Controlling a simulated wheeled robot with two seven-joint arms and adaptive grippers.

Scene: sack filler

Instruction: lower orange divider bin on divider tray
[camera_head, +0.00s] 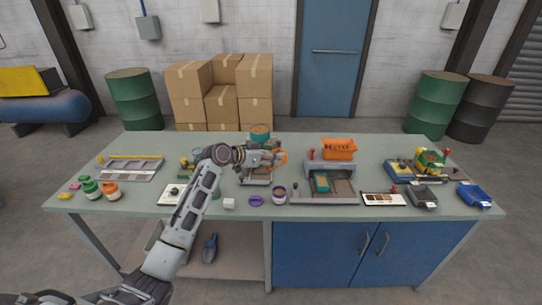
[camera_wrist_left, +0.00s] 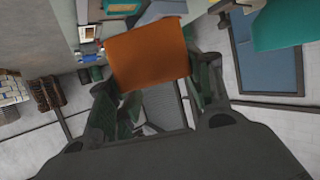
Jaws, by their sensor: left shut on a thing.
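My left gripper (camera_head: 276,158) reaches over the middle of the table and is shut on an orange bin (camera_head: 285,158). In the left wrist view the bin (camera_wrist_left: 148,54) shows as a plain orange face between the dark fingers (camera_wrist_left: 157,85). The bin appears raised above the table, but its exact gap to the things below is unclear. A grey tray with compartments (camera_head: 130,177) lies at the left of the table, well away from the gripper; it may be the divider tray. My right gripper is not in view.
A grey machine with an orange hopper (camera_head: 339,149) stands right of the gripper. A teal-topped device (camera_head: 260,132) is just behind it. Small coloured jars (camera_head: 91,188) sit at the left.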

